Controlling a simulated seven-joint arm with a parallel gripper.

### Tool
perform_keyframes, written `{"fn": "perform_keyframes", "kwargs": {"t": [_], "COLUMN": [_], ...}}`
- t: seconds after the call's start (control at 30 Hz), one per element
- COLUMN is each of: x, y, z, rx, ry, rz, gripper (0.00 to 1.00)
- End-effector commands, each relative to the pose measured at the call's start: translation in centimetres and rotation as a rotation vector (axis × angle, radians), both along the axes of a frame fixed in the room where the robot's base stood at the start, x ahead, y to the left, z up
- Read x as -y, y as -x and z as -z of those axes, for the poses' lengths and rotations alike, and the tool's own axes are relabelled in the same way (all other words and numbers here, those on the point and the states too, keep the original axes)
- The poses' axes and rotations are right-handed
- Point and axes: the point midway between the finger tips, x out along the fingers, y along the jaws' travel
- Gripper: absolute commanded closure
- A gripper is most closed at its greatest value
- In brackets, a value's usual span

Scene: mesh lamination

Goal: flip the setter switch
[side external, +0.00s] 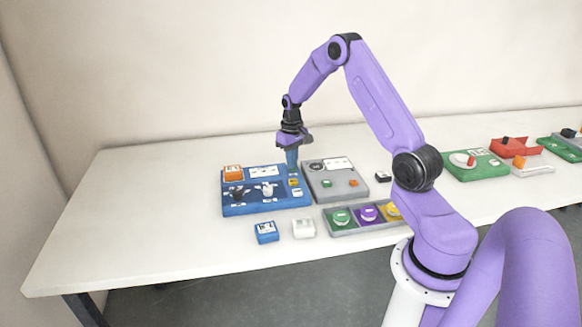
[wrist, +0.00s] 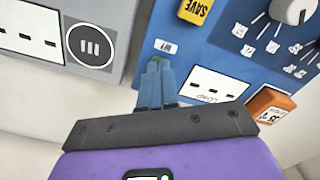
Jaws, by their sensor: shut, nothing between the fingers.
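My gripper (side external: 293,172) points down over the back right part of a blue panel (side external: 240,211). Its blue fingers are closed together with nothing between them; they also show in the wrist view (wrist: 157,64). A small green spot (wrist: 163,57) shows at the fingertips, mostly hidden by them, and a small white label (wrist: 165,46) sits just beyond. I cannot tell whether this is the setter switch, or whether the fingers touch it. The blue panel also carries a yellow SAVE button (wrist: 196,11), a white-and-grey knob (wrist: 291,9) and an orange block (wrist: 269,102).
A grey panel (side external: 340,191) stands close to the right of the blue one. In front are a blue block (side external: 266,232), a white block (side external: 304,228) and a tray with coloured buttons (side external: 340,217). The white table (side external: 130,215) is clear at left.

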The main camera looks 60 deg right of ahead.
Motion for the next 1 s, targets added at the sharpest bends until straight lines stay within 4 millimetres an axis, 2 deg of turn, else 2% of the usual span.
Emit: {"fn": "perform_keyframes", "kwargs": {"t": [0.57, 1.0], "x": [0.0, 0.0], "y": [0.0, 0.0], "z": [0.5, -2.4], "rx": [0.000, 0.001], "ry": [0.000, 0.000], "rz": [0.000, 0.000], "gripper": [1.00, 1.00]}}
